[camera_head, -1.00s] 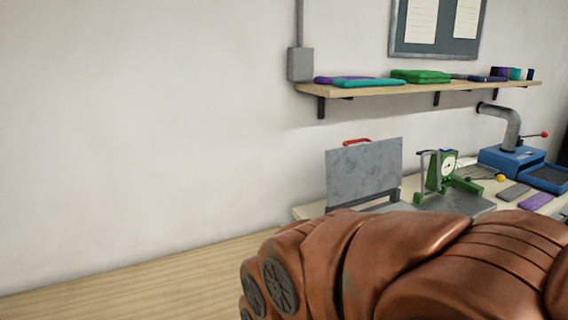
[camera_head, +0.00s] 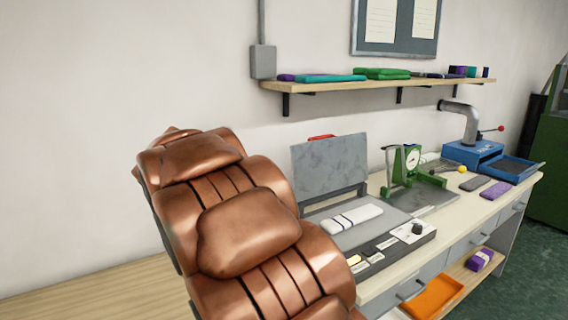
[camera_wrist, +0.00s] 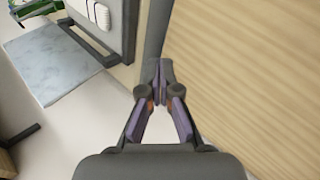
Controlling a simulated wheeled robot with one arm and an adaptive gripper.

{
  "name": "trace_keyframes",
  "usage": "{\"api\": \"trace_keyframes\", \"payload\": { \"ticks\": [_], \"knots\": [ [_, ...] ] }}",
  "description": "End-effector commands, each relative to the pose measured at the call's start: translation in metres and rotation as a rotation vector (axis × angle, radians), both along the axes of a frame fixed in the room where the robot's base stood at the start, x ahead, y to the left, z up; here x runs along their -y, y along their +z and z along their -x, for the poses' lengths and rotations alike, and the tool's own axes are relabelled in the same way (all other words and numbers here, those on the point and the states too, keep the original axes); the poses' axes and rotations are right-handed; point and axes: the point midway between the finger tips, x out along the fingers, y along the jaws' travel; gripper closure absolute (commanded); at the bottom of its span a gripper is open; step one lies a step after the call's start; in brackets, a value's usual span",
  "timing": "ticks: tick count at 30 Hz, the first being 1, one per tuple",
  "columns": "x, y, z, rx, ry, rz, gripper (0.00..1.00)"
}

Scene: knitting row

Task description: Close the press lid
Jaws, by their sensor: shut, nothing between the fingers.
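The press lid (camera_head: 331,166) is a grey plate standing upright, open, with a red handle (camera_head: 321,137) on its top edge. It is hinged at the back of the press base (camera_head: 392,217), where a white knitted piece (camera_head: 352,218) with dark stripes lies. In the wrist view the lid (camera_wrist: 58,68) is at the upper left, with part of the white piece (camera_wrist: 100,14) above it. My gripper (camera_wrist: 162,66) is shut and empty, to the right of the lid and apart from it. My gripper is not visible in the head view.
A control strip (camera_head: 400,244) runs along the press front. A green dial gauge (camera_head: 406,165) and a blue machine (camera_head: 488,154) stand to the right. A shelf (camera_head: 375,85) hangs above. A bare wooden surface (camera_head: 80,270) lies left of the bench.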

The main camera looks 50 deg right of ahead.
Motion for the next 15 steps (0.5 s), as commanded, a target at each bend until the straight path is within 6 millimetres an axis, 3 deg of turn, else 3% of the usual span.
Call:
{"api": "trace_keyframes", "payload": {
  "ticks": [6, 15],
  "knots": [
    [0.069, 0.016, -0.064, -0.014, 0.031, 0.197, 1.00],
    [0.147, 0.039, -0.142, -0.036, 0.083, 0.452, 1.00]
  ]
}}
